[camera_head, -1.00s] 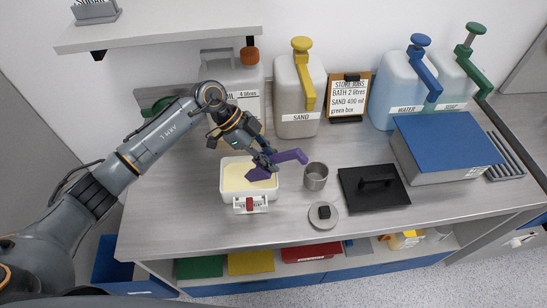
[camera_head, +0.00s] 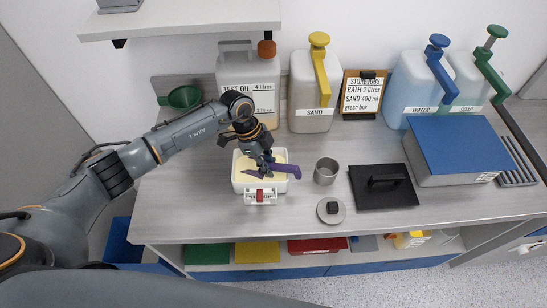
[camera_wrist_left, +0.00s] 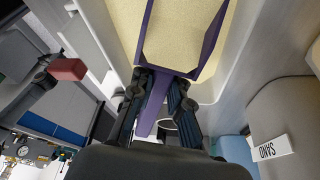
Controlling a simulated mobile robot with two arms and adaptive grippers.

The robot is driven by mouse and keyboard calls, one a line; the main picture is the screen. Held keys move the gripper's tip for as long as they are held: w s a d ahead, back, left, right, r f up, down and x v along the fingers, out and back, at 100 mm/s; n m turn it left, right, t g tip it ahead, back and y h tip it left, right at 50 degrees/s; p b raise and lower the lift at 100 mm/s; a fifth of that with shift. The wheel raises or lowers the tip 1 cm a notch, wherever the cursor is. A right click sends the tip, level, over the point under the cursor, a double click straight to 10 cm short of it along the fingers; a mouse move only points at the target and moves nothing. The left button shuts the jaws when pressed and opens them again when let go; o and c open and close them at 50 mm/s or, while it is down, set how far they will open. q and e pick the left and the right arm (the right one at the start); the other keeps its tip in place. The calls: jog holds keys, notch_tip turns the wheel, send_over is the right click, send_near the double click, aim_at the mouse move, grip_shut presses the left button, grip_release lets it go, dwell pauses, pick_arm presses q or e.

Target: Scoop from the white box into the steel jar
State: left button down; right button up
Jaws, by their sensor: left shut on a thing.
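The white box (camera_head: 237,184) stands on the bench with pale yellow grain inside and a white clasp with a red part on its front. My left gripper (camera_head: 264,166) is above the box, shut on a purple scoop (camera_head: 289,170). In the left wrist view the scoop (camera_wrist_left: 149,110) stretches away from the fingers, its tray over or in the pale grain (camera_wrist_left: 185,30); I cannot tell how deep it sits. The open steel jar (camera_head: 326,171) stands just right of the box. Its round lid (camera_head: 331,210) with a black knob lies in front of it. My right gripper is not in view.
A black lid (camera_head: 381,187) with a handle lies right of the jar. Behind stand the test oil jug (camera_head: 236,84), sand jug (camera_head: 310,100), a note board (camera_head: 363,94) and water jug (camera_head: 412,85). A blue-topped box (camera_head: 456,146) is at right. A shelf (camera_head: 180,24) overhangs upper left.

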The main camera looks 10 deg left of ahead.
pick_arm(q)
jog(key=r+p, duration=0.1)
jog(key=r+y+p, duration=0.1)
jog(key=shift+d+r+y+p, duration=0.1)
jog(key=shift+d+y+p, duration=0.2)
jog(key=shift+d+p, duration=0.1)
jog(key=shift+d+r+y+b, duration=0.15)
jog(key=shift+d+y+b, duration=0.15)
jog(key=shift+b, duration=0.1)
jog(key=shift+s+d+r+t+y, duration=0.1)
jog(key=shift+d+r+y, duration=0.3)
jog(key=shift+r, duration=0.8)
jog(key=shift+s+d+r+t+y, duration=0.1)
jog(key=shift+d+r+y, duration=0.3)
jog(key=shift+r, duration=0.85)
jog(key=shift+s+d+r+t+y, duration=0.1)
jog(key=shift+d+r+y, duration=0.3)
jog(key=shift+r, duration=0.8)
jog(key=shift+d, duration=0.1)
